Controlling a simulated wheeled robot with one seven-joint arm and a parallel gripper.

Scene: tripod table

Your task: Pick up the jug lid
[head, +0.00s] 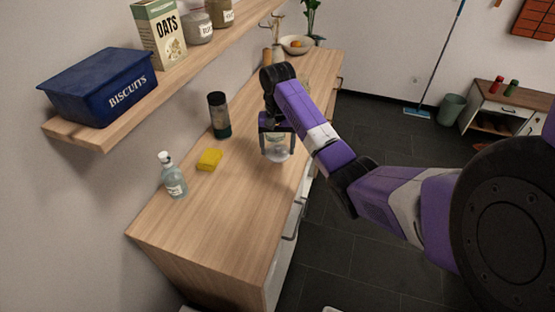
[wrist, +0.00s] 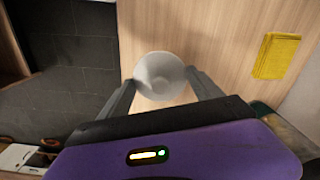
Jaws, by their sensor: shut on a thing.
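My gripper (head: 277,147) points down over the wooden counter, its two fingers on either side of a pale, round, translucent piece, which I take to be the jug lid (head: 278,155). In the wrist view the lid (wrist: 160,75) is a whitish disc between the fingertips (wrist: 161,82), and the gripper is shut on it. Its lower side is hidden, and I cannot tell how far it is above the counter. I cannot make out a separate jug.
The counter (head: 225,215) also bears a yellow sponge (head: 209,159), a soap bottle (head: 173,177), a dark cylindrical container (head: 219,116) and a fruit bowl (head: 297,44). A shelf (head: 105,135) hangs above its left side. The near counter is clear.

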